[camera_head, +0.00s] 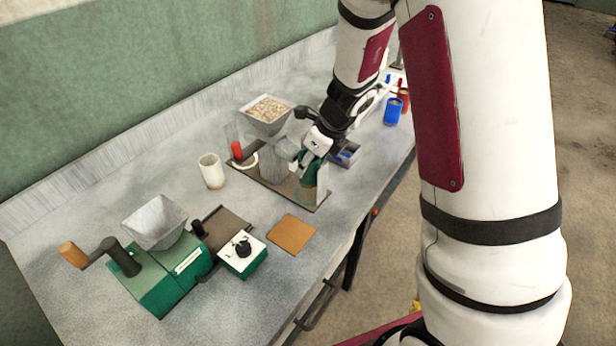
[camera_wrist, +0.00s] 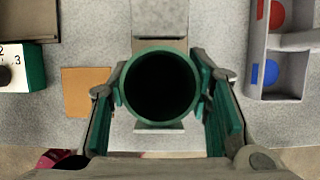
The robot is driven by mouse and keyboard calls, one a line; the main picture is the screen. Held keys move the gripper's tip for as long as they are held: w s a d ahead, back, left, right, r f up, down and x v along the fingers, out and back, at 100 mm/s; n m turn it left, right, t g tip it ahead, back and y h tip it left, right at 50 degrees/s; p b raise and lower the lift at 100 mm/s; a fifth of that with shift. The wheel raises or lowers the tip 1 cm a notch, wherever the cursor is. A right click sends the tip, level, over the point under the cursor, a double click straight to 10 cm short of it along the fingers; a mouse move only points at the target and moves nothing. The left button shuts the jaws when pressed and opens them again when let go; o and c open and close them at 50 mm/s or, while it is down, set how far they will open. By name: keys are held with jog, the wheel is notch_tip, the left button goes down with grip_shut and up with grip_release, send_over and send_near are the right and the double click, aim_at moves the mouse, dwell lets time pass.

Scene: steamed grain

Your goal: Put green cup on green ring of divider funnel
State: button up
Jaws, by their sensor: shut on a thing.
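My gripper (camera_head: 310,170) is shut on the green cup (camera_wrist: 160,88). In the wrist view the cup is seen from above, its dark mouth between the two green-padded fingers. In the head view the cup (camera_head: 309,180) is mostly hidden by the fingers, over the near right end of the divider funnel's brown base (camera_head: 270,187). The funnel's grey see-through body (camera_head: 274,158) stands mid-base, and shows at the top of the wrist view (camera_wrist: 160,15). I cannot tell whether the cup is resting or held just above.
A red cup (camera_head: 237,150) stands at the base's far left end. A beige cup (camera_head: 212,171), a grain-filled hopper (camera_head: 268,112), a green hand mill (camera_head: 165,265), an orange-brown mat (camera_head: 291,234) and a grey divided tray (camera_head: 346,155) are around. A blue cup (camera_head: 393,111) stands farther right.

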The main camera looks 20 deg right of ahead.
aim_at(309, 177)
jog(key=shift+f+b, duration=0.7)
jog(key=shift+f, duration=1.75)
jog(key=shift+f, duration=0.1)
jog(key=o, duration=1.1)
